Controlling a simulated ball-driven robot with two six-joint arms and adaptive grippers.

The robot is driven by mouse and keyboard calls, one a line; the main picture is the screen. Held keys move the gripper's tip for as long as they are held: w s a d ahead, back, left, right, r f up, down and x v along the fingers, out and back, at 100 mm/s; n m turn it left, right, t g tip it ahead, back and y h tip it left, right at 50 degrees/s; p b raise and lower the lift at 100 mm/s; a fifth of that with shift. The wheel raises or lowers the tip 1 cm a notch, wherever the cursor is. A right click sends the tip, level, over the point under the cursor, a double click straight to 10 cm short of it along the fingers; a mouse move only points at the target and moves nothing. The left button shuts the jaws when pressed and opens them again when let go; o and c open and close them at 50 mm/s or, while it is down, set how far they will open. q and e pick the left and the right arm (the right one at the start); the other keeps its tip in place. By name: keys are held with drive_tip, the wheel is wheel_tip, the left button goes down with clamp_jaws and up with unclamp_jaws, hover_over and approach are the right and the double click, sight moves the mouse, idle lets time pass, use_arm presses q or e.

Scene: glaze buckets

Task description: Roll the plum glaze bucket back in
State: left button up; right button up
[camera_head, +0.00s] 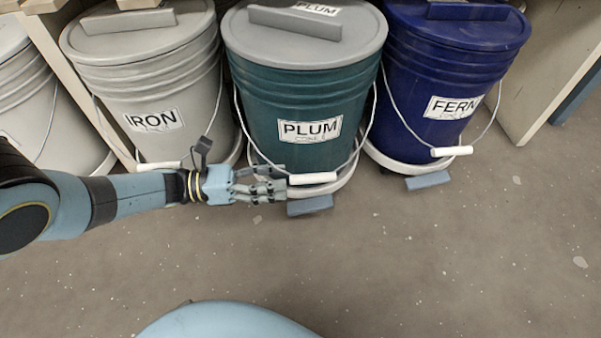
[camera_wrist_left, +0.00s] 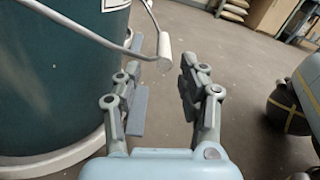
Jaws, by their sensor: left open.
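The plum glaze bucket (camera_head: 292,100) is dark teal with a grey lid and a PLUM label. It stands upright on a white wheeled base (camera_head: 345,178), between two other buckets. Its wire handle hangs at the front with a white grip (camera_head: 312,178). My left gripper (camera_head: 284,180) is open at the bucket's lower front, its fingertips by the left end of the white grip. In the left wrist view the teal bucket (camera_wrist_left: 50,80) fills the left side, and the white grip (camera_wrist_left: 164,45) appears beyond the open fingers (camera_wrist_left: 165,60). My right gripper is not in view.
The white IRON bucket (camera_head: 150,85) stands to the left and the blue FERN bucket (camera_head: 450,70) to the right, both on wheeled bases. A grey block (camera_head: 310,205) shows at the plum base's front. A pale panel (camera_head: 550,70) stands far right. The floor in front is clear.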

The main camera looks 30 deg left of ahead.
use_arm(q)
drive_tip(key=v, duration=0.4)
drive_tip(key=shift+s+a, duration=0.1)
